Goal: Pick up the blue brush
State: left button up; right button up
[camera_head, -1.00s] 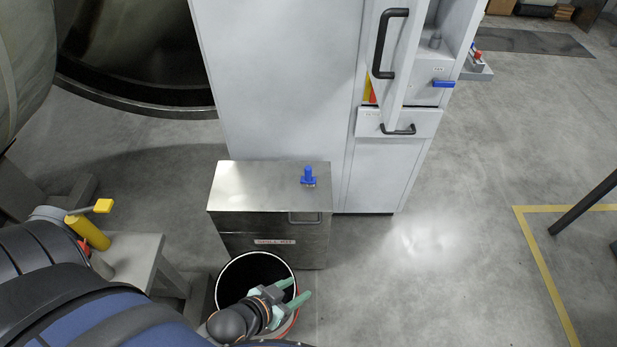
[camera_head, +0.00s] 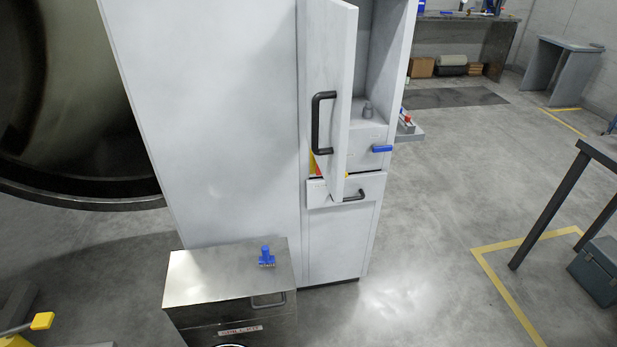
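The blue brush (camera_head: 266,257) stands on top of the steel box (camera_head: 215,278), near its back right corner, with its handle up and its bristles down on the lid. Nothing touches it. Neither of my grippers shows in the head view now.
A tall white cabinet (camera_head: 215,120) with an open door (camera_head: 332,100) stands behind the steel box. A blue handle (camera_head: 382,149) sticks out inside it. A yellow-tipped lever (camera_head: 42,321) is at the lower left. The floor (camera_head: 430,240) to the right is clear up to a dark table (camera_head: 560,205).

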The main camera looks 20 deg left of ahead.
aim_at(266, 260)
jog(key=i+l+u, duration=0.15)
jog(key=l+u, duration=0.15)
jog(key=l, duration=0.2)
jog(key=i+l+u, duration=0.65)
jog(key=l, duration=0.15)
jog(key=i+u, duration=0.3)
jog(key=i+l+u, duration=0.1)
jog(key=i+u, duration=0.25)
jog(key=i, duration=0.15)
